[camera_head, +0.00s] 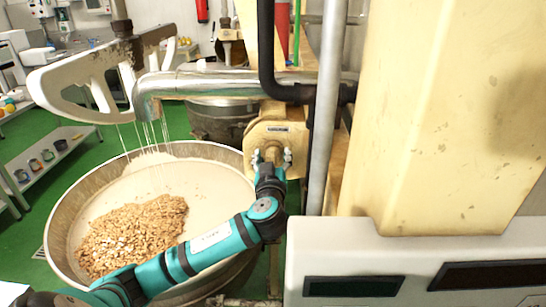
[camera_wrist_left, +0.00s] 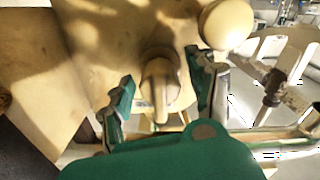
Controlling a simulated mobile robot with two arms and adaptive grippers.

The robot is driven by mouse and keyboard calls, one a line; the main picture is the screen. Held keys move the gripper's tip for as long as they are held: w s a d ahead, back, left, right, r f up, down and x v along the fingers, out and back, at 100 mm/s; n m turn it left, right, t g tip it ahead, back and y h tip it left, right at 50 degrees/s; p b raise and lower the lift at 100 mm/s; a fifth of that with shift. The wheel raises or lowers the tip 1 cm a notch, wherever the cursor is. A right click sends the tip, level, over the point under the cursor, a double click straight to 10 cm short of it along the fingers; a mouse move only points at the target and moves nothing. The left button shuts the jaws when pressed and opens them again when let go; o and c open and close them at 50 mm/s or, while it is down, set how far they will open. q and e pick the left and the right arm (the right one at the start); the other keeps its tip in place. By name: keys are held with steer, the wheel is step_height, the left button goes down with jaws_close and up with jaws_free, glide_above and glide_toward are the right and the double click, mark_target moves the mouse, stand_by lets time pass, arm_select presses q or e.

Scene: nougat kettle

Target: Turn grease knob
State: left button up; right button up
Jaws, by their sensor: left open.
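The grease knob (camera_head: 273,149) is on the front of a cream housing beside the kettle. In the left wrist view the knob (camera_wrist_left: 159,85) is a cream grip with a narrow raised bar, standing out from the cream panel. My left gripper (camera_head: 271,157) reaches up to it from below. In the left wrist view my left gripper (camera_wrist_left: 163,88) is open, with one finger on each side of the knob and visible gaps between. My right gripper is in neither view.
A large round kettle (camera_head: 238,171) with nuts and a pale mass stands left of the housing. A white mixing paddle (camera_head: 55,88) hangs above it. Steel pipe (camera_head: 215,84) and a grey vertical pole (camera_head: 323,120) are close by. A rounded cream ball (camera_wrist_left: 226,23) sits near the knob.

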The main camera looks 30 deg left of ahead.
arm_select(q)
steer(key=c, duration=1.1)
steer(key=shift+f+m+b, duration=0.25)
steer(key=shift+m+b, duration=0.45)
steer(key=shift+b, duration=0.45)
steer(key=shift+c, duration=0.2)
steer(key=shift+m+b, duration=0.65)
steer(key=shift+m, duration=0.05)
steer(key=shift+r+m, duration=0.15)
steer(key=shift+m, duration=0.35)
steer(key=shift+r+m, duration=0.15)
steer(key=shift+m, duration=0.75)
steer(key=m+p, duration=0.1)
steer(key=m, duration=0.2)
steer(key=shift+m, duration=0.3)
steer(key=m+p, duration=0.2)
steer(key=m, duration=0.3)
steer(key=shift+m, duration=0.3)
steer(key=m, duration=0.4)
steer(key=shift+m+p, duration=0.3)
steer(key=m, duration=0.4)
steer(key=shift+m, duration=0.4)
